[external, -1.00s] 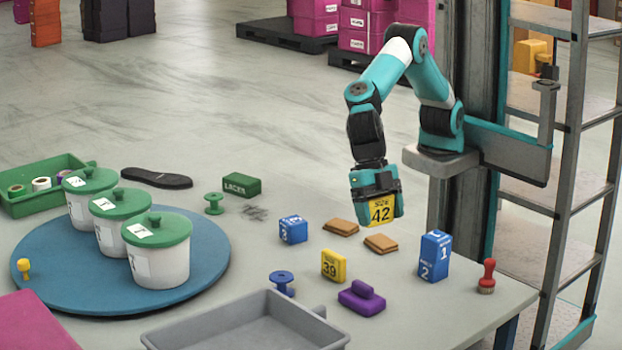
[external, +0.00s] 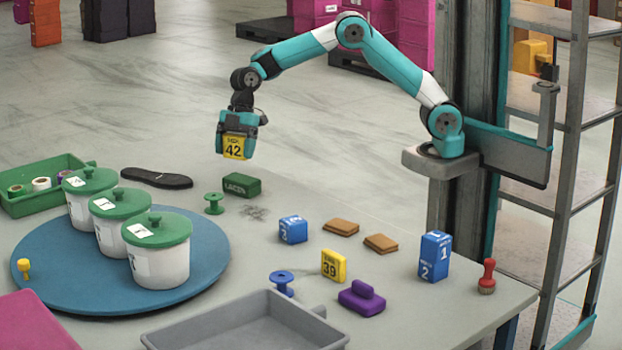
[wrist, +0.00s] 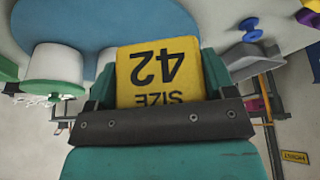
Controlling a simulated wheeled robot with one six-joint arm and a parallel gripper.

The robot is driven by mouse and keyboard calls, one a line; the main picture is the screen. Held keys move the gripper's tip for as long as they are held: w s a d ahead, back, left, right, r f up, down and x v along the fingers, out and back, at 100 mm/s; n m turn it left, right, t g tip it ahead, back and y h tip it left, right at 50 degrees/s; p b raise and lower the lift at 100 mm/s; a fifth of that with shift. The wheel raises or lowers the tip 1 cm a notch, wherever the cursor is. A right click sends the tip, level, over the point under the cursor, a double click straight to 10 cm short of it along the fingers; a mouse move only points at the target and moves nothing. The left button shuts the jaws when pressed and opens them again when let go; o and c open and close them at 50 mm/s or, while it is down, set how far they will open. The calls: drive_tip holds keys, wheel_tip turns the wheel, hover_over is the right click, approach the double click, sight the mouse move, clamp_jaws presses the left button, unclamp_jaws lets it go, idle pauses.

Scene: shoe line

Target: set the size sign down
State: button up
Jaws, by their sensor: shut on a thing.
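The yellow size sign marked 42 (external: 234,147) is held in my gripper (external: 240,130), in the air over the back of the table, above and behind the green LACES box. In the wrist view the sign (wrist: 160,75) sits between the two teal fingers of my gripper (wrist: 158,92), its lettering upside down. The sign is clear of the table (external: 390,300). A second yellow sign marked 39 (external: 333,266) stands on the table, front of the middle.
The green LACES box (external: 242,185), a green spool (external: 214,203) and a black insole (external: 156,178) lie near the sign. Lidded pots (external: 160,262) stand on a blue round board (external: 210,275) at left. Blue blocks (external: 293,229) and brown pads (external: 341,228) lie to the right.

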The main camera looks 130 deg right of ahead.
drive_tip(key=s+d+f, duration=0.2)
drive_tip(key=d, duration=0.1)
drive_tip(key=b, duration=0.3)
hover_over(234, 228)
drive_tip(key=s, duration=0.1)
drive_tip(key=shift+m, duration=0.4)
drive_tip(key=f, duration=1.3)
drive_tip(key=shift+s+d+f, duration=0.15)
drive_tip(key=shift+s+d, duration=0.05)
drive_tip(key=shift+d, duration=0.2)
drive_tip(key=shift+f+b, duration=0.3)
drive_tip(key=shift+f, duration=2.05)
